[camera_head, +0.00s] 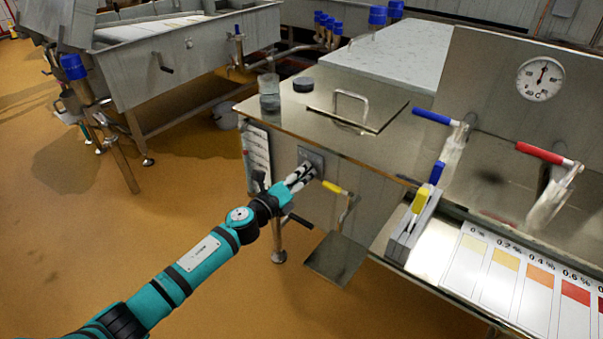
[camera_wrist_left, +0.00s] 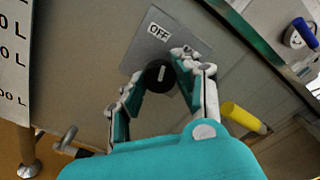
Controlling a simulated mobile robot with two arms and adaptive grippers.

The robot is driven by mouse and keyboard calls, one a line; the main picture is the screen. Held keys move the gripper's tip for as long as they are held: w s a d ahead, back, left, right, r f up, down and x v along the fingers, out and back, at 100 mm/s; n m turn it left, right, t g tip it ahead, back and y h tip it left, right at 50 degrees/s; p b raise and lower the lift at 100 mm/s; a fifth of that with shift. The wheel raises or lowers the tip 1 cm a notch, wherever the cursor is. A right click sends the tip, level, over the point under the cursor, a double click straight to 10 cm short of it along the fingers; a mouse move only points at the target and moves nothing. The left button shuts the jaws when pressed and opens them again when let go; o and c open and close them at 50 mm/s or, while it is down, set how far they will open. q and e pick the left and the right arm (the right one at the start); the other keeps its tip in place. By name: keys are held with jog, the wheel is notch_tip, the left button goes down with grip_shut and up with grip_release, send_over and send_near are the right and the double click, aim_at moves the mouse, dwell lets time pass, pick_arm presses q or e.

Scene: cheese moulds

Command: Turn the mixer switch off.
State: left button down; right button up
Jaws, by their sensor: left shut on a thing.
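The mixer switch is a black round knob (camera_wrist_left: 160,75) with a white line on a grey plate (camera_wrist_left: 150,48), which carries an "OFF" label (camera_wrist_left: 158,32) above the knob. The plate (camera_head: 311,157) is on the front of the steel vat in the head view. My left gripper (camera_head: 308,170) reaches the plate; in the left wrist view its fingers (camera_wrist_left: 160,78) are on both sides of the knob, shut on it. The white line is tilted slightly from vertical, roughly towards the label. In the head view the fingers mostly hide the knob. My right gripper is not in view.
A yellow-handled valve (camera_head: 335,187) is just right of the switch, with a steel plate (camera_head: 336,258) below. A glass (camera_head: 269,97) and a black puck (camera_head: 303,84) stand on the vat top. Blue (camera_head: 432,117) and red (camera_head: 543,153) handles are at the right.

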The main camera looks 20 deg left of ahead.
pick_arm(q)
jog(key=shift+n, duration=1.2)
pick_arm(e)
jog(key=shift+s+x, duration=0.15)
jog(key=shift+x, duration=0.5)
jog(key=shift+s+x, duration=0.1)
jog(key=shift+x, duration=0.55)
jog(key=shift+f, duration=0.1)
pick_arm(q)
jog(key=c, duration=0.9)
grip_release()
jog(key=shift+c, duration=0.2)
jog(key=v, duration=1.2)
